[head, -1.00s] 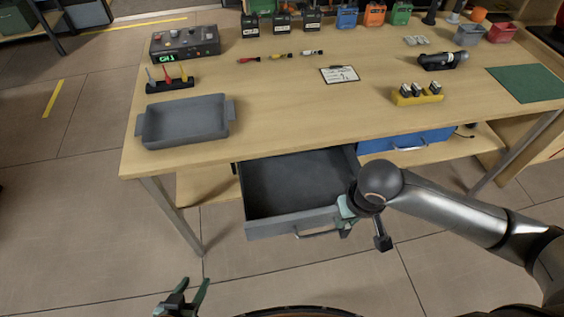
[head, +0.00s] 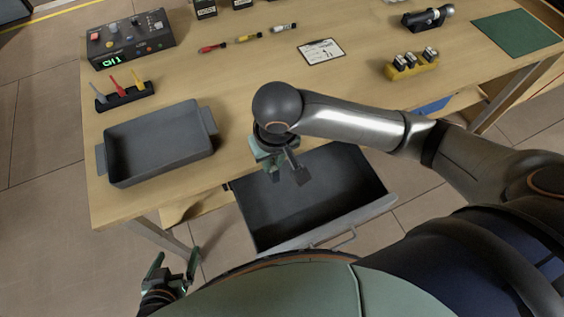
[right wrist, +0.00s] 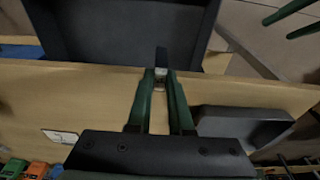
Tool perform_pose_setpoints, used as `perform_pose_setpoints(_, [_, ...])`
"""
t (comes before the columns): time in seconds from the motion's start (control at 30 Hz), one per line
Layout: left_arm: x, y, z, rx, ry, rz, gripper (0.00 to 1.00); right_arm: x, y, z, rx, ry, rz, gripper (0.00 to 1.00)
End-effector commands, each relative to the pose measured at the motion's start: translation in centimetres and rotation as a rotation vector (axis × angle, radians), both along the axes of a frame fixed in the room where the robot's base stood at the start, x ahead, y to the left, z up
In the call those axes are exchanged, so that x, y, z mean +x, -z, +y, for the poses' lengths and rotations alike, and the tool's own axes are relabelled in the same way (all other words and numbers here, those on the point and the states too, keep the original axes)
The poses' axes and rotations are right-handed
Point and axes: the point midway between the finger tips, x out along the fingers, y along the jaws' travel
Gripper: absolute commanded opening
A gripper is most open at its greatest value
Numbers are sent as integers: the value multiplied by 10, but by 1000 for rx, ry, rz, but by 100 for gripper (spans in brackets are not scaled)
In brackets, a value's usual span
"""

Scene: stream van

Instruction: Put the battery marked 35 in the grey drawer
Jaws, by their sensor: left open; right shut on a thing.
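The grey drawer (head: 270,215) is pulled open below the table edge; its visible inside looks empty. It also shows in the right wrist view (right wrist: 120,30). My right gripper (head: 268,160) is above the drawer's back left part, near the table edge. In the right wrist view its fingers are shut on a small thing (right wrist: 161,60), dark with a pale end. No number can be read on it, so I cannot tell whether it is the battery marked 35. My left gripper (head: 175,272) is open and empty at the lower left, over the floor.
A grey tray (head: 112,168) sits at the table's front left. The table's middle is mostly clear.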

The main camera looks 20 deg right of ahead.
Motion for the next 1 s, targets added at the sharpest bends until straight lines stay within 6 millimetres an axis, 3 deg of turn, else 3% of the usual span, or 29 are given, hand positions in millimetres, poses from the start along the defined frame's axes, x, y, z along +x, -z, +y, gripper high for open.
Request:
perform_pose_setpoints(0.03, [-1, 6, 0, 0, -1, 2, 96, -1, 17, -2, -5, 2, 5, 0])
perform_pose_setpoints(0.2, [-4, 16, 0, 0, 0, 7, 96, -1, 63, -2, -4, 3, 5, 0])
perform_pose_setpoints(0.4, [-4, 24, 0, 0, 0, 8, 96, -1, 107, -2, -2, 1, 3, 0])
perform_pose_setpoints(0.63, [-4, 26, 0, 0, 0, 8, 96, 5, 121, -1, -1, 1, -2, 0])
perform_pose_setpoints(0.87, [-4, 28, 0, 0, 0, 7, 96, 42, 120, 0, -1, 2, -3, 0])
perform_pose_setpoints(1.0, [-3, 29, 0, 0, 0, 7, 96, 39, 133, 0, 0, -1, 0, 0])
